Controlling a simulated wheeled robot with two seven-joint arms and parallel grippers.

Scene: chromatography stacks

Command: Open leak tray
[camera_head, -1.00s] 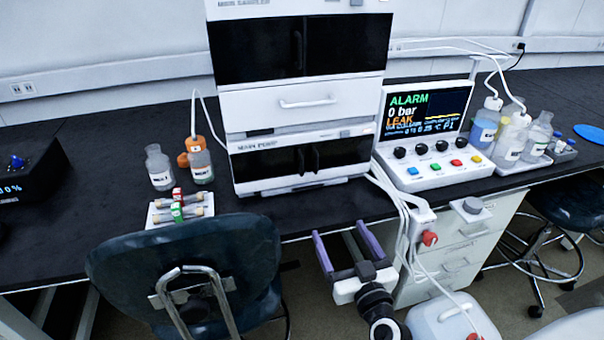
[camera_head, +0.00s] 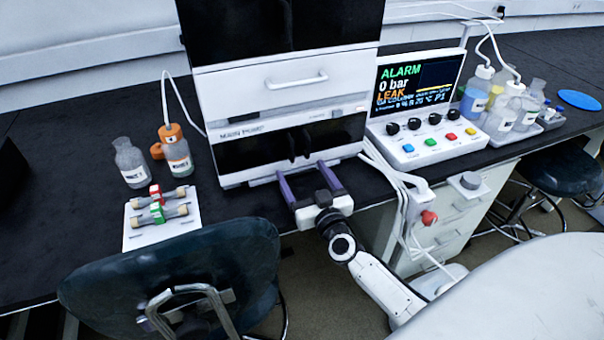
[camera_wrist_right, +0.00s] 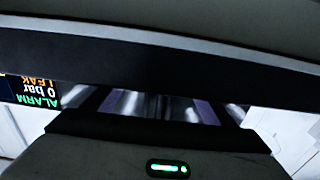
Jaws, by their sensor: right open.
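The chromatography stack stands on the bench. Its middle white drawer front (camera_head: 285,88) has a bar handle (camera_head: 297,80) and looks shut; I cannot tell for sure that this is the leak tray. The pump module (camera_head: 290,145) with black doors is below it. My right gripper (camera_head: 303,173) is open and empty, its two purple fingers pointing at the pump's lower front edge, below the drawer handle. I cannot tell whether they touch the module. In the right wrist view the fingers (camera_wrist_right: 148,106) are partly hidden behind dark bars. My left gripper is not in view.
A control panel (camera_head: 425,110) showing ALARM, 0 bar and LEAK stands right of the stack. Bottles (camera_head: 130,162) and a white holder with vials (camera_head: 160,215) are at the left. A chair (camera_head: 185,280) blocks the front left. Cables (camera_head: 385,175) hang right of my gripper.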

